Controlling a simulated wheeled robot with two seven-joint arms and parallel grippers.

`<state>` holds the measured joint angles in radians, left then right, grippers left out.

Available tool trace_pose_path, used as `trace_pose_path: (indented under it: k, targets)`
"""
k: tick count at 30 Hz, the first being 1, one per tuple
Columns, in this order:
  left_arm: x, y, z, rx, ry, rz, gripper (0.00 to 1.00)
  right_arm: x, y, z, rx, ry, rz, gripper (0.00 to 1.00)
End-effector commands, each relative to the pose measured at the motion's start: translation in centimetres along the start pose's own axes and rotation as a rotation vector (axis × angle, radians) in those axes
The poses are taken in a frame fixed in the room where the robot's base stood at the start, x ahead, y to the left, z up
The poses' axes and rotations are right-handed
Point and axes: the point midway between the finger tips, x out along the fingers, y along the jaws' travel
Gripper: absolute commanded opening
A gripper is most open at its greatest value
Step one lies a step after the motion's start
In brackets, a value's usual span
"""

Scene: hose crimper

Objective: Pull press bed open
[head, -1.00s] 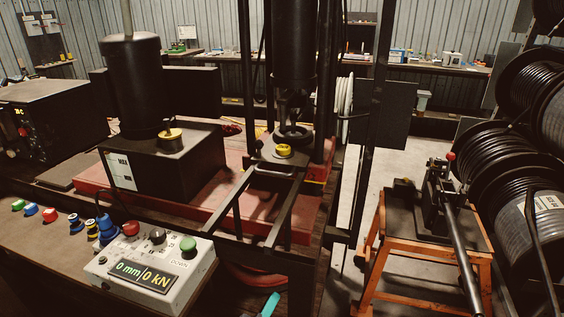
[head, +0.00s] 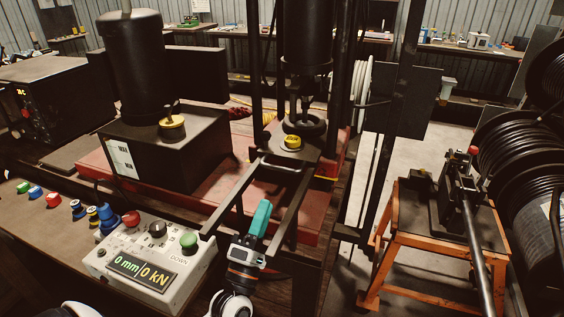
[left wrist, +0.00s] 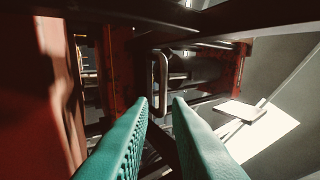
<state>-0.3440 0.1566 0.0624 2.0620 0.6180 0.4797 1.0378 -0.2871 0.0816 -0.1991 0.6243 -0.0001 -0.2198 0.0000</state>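The press bed (head: 277,165) is a dark plate under the black press cylinder (head: 306,40), between two dark rails (head: 237,195) that slope toward me. A yellow-topped round piece (head: 293,142) sits on it. My left gripper (head: 263,206), with teal fingers, is in front of the press by the rails. In the left wrist view its two fingers (left wrist: 161,101) are apart with nothing between them. A pale metal loop handle (left wrist: 160,78) stands upright just beyond the fingertips; I cannot tell whether they touch it. My right gripper is not in view.
A control box (head: 150,262) reading 0 mm and 0 kN stands left of my left gripper. A black pump unit (head: 165,140) sits on the red base (head: 205,187). An orange stand (head: 400,248) with a lever tool and black hose reels (head: 525,140) are at right.

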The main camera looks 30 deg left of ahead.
Motion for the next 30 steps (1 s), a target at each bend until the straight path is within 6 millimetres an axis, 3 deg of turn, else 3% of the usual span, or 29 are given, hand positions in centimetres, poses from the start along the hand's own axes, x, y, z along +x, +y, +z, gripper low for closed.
trace_pose_path:
  k: [10, 15, 21, 30]
  targets:
    - [7.0, -0.3, 0.0, 0.001, -0.001, -0.002, 0.17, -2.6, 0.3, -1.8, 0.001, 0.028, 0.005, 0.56]
    - [9.6, -0.2, 0.0, 0.002, -0.001, 0.000, 0.17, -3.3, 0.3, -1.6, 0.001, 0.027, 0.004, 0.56]
    - [10.9, 0.0, 0.0, 0.002, 0.000, 0.002, 0.17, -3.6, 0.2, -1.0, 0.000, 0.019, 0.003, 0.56]
    - [11.0, 0.1, 0.0, 0.002, 0.001, 0.003, 0.15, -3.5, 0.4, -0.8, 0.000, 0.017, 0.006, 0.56]
